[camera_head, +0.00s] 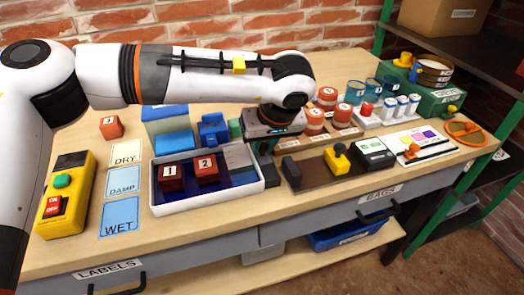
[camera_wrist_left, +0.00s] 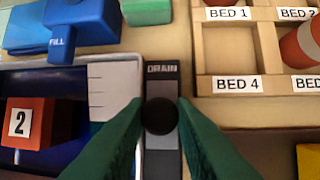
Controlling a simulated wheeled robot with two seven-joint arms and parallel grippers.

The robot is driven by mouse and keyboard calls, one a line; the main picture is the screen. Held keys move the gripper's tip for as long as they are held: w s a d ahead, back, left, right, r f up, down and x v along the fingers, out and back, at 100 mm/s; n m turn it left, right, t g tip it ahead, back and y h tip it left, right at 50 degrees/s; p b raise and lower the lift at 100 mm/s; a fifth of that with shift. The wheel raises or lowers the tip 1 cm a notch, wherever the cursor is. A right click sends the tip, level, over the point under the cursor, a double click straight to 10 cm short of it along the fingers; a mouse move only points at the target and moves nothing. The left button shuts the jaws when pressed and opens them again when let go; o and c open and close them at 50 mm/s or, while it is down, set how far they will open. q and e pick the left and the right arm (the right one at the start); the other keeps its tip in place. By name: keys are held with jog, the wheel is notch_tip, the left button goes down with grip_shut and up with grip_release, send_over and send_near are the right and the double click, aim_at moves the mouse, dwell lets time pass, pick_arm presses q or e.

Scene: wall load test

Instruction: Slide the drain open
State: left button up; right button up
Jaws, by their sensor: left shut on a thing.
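The drain slide (camera_wrist_left: 161,80) is a narrow dark strip labelled DRAIN, with a lighter grey plate, standing along the right end of the white tray. Its round black knob (camera_wrist_left: 160,116) sits between the green fingers of my left gripper (camera_wrist_left: 160,125), which is shut on it. In the head view, my left gripper (camera_head: 265,150) reaches down at the tray's right end and hides most of the drain. The white tray (camera_head: 208,201) has a blue inside and holds brick 1 (camera_head: 171,178) and brick 2 (camera_head: 206,168). My right gripper is not in view.
A blue FILL valve (camera_head: 213,130) stands behind the tray. A wooden rack with BED labels (camera_wrist_left: 236,60) lies to the right. A dark board with a yellow knob (camera_head: 338,160) is right of the gripper. Cards marked DRY, DAMP and WET (camera_head: 119,217) lie left.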

aim_at(266, 164)
pick_arm(q)
jog(key=shift+s, duration=0.25)
jog(key=shift+s+d, duration=0.25)
jog(key=shift+s, duration=0.35)
jog(key=shift+s+d+b, duration=0.2)
jog(key=shift+s, duration=0.3)
jog(key=shift+s+d+b, duration=0.15)
jog(key=shift+s, duration=0.35)
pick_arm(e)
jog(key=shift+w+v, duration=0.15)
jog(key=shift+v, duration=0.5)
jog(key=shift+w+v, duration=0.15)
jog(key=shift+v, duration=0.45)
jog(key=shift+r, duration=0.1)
pick_arm(q)
jog(key=o, duration=0.9)
jog(key=shift+c, duration=0.2)
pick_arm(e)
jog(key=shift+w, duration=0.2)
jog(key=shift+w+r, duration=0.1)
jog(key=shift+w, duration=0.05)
